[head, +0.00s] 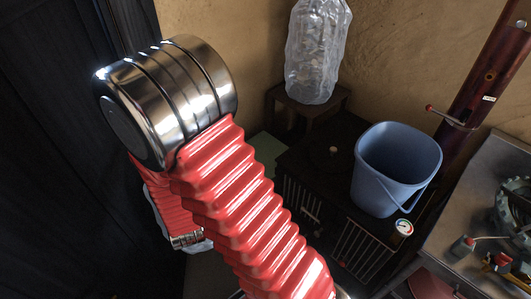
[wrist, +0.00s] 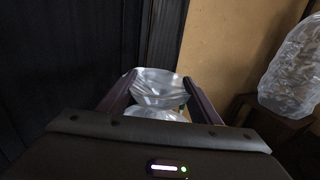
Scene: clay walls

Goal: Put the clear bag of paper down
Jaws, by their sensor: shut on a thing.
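My gripper (wrist: 158,82) is shut on a clear plastic bag (wrist: 155,92), which shows crumpled between the two fingers in the wrist view. I cannot make out paper inside it. In the head view the gripper is hidden behind my red arm. Only pale clear edges of the held bag (head: 199,246) show beside and below the arm, near the dark wall. What lies directly under the bag is hidden.
A large clear crinkled container (head: 317,55) stands on a small dark stool (head: 279,96) by the clay wall. A blue bucket (head: 396,168) stands on a black stove (head: 318,158) with a dial gauge (head: 404,227). A grey workbench (head: 480,195) is at right. A dark panelled wall (head: 60,150) is at left.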

